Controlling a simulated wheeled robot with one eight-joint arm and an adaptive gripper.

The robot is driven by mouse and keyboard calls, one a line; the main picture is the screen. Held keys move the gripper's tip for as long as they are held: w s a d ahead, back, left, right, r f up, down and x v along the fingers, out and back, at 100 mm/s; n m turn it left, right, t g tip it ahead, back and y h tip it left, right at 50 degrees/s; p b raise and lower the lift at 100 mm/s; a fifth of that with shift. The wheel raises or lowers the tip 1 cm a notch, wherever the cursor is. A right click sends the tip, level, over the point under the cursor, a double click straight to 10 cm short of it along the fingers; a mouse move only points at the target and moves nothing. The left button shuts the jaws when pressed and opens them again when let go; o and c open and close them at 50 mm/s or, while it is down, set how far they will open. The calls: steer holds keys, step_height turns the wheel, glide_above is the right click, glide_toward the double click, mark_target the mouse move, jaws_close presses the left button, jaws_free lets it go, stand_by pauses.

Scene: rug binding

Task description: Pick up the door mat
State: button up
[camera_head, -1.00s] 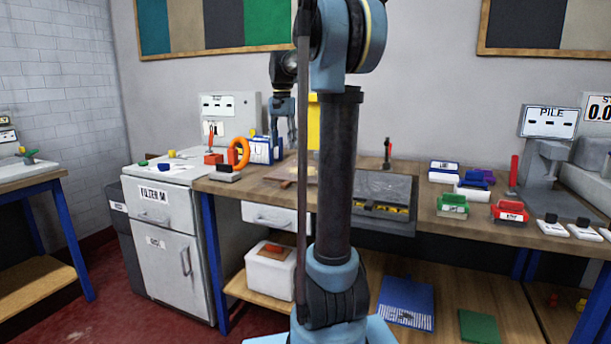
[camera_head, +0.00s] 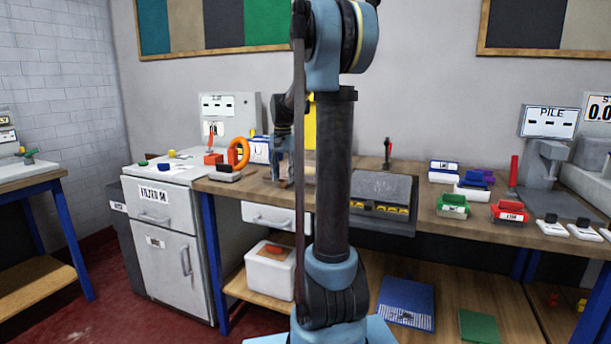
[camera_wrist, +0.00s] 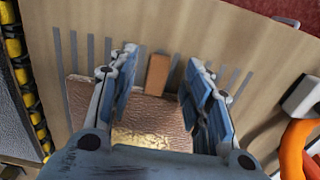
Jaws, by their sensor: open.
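The brown, rough-textured slab (camera_wrist: 140,118) with a golden patch appears to be the door mat. It lies flat on the wooden bench top, over dark stripes, in the wrist view. A small orange-brown tab or block (camera_wrist: 158,73) is at its far edge. My gripper (camera_wrist: 160,68) is open above the slab, with one finger on each side of the tab and nothing visibly held. The wrist body hides the slab's near part. In the head view my gripper (camera_head: 282,182) is low over the bench, and my arm largely hides the slab.
An orange ring (camera_head: 238,153) stands left of my gripper, and it also shows at the wrist view's right edge (camera_wrist: 293,150). A grey tray with yellow-black edging (camera_head: 383,195) lies to the right. Red and green stapler-like items (camera_head: 453,206) stand farther right.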

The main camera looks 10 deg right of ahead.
steer(key=shift+f, duration=1.45)
jaws_close()
steer(key=shift+r, duration=0.1)
